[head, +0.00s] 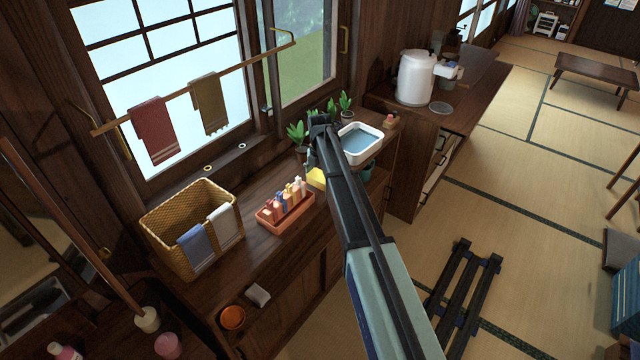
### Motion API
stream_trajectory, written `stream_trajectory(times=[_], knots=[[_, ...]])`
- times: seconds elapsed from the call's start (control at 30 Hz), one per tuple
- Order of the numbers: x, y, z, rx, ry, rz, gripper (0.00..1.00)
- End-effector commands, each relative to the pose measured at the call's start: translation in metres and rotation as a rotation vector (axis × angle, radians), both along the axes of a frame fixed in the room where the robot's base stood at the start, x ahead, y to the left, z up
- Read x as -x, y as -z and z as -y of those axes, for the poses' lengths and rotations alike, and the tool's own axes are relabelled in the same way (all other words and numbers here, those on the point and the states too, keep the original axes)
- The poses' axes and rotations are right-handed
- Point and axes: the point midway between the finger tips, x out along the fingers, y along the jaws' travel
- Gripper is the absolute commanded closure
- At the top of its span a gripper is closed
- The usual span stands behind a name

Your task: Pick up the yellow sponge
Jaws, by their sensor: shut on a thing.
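The yellow sponge (316,178) shows as a small yellow patch on the dark wooden counter, just left of my arm. My gripper (312,150) is at the far end of my arm, over the counter, and is shut on the sponge. My arm covers the sponge's right part, and the fingertips are hard to make out. I cannot tell whether the sponge is touching the counter or slightly above it.
A white basin of water (374,130) stands right of my gripper, with potted plants (297,133) close behind. An orange tray of small bottles (266,224) and a wicker basket (160,236) stand to the left. An orange bowl (232,317) sits at the counter's near end.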

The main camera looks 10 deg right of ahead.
Motion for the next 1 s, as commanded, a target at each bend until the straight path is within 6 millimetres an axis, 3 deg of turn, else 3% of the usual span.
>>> stream_trajectory(times=[0.6,0.8,1.0], knots=[[-0.001,-0.140,0.000,0.000,0.000,0.001,0.19],[-0.001,-0.164,0.000,0.000,0.000,0.000,0.19],[0.000,-0.172,0.000,0.000,0.000,0.000,0.19]])
